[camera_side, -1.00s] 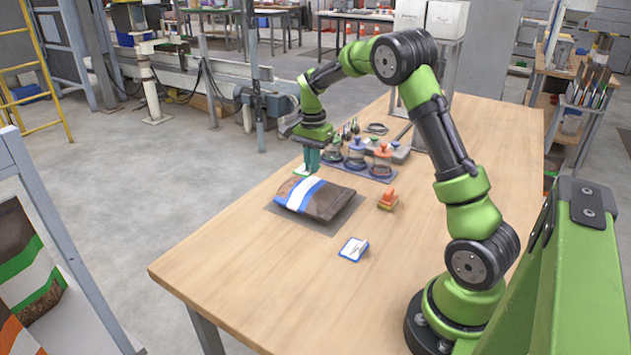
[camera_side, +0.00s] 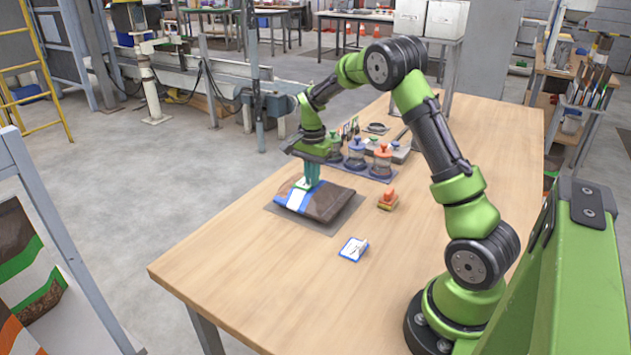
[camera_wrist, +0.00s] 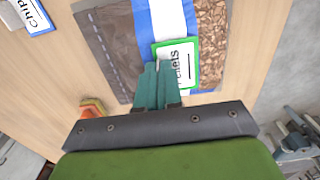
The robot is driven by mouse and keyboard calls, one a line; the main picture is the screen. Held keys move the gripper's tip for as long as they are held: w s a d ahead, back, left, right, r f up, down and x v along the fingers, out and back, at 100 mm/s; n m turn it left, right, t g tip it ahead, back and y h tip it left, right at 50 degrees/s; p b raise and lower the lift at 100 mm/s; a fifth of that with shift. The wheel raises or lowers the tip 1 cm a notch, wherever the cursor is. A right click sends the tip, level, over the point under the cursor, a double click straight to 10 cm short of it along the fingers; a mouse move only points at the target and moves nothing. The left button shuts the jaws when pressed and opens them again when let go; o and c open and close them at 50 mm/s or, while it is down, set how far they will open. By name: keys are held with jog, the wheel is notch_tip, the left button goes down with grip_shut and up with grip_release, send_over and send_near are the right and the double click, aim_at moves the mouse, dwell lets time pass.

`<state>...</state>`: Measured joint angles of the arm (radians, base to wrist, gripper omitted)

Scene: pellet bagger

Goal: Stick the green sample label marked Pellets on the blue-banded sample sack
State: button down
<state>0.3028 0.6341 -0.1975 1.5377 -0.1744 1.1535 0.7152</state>
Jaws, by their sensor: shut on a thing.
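The sample sack (camera_side: 330,203) lies flat on a dark mat, brown with a white band edged in blue. My gripper (camera_side: 311,182) is over the sack's far end, pointing down.
A blue-bordered card (camera_side: 353,249), its text starting "Chip" in the wrist view, lies nearer the table's front. An orange-handled stamp (camera_side: 388,199) stands right of the sack. Several lidded jars (camera_side: 356,156) stand behind it. The table's left front is clear.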

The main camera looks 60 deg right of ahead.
jog(key=shift+f, duration=0.35)
dwell(0.6)
jog(key=c, duration=1.2)
grip_release()
notch_tip(320, 180, up, 17)
jog(key=shift+r, duration=0.1)
jog(key=s+a+n+t, duration=0.2)
jog(key=s+a+n, duration=0.2)
jog(key=s+a, duration=0.2)
jog(key=s+a+n+t+y, duration=0.1)
jog(key=s+a+n+t, duration=0.1)
jog(key=s+a+n, duration=0.3)
jog(key=s+a+r+n+t+y, duration=0.1)
jog(key=s+a+n+t, duration=0.2)
jog(key=s+a+n, duration=0.2)
jog(key=shift+s+a, duration=0.6)
jog(key=shift+a, duration=0.7)
jog(key=shift+s+a, duration=0.55)
jog(key=shift+a, duration=0.7)
jog(key=shift+s+a, duration=0.6)
jog(key=shift+a, duration=0.7)
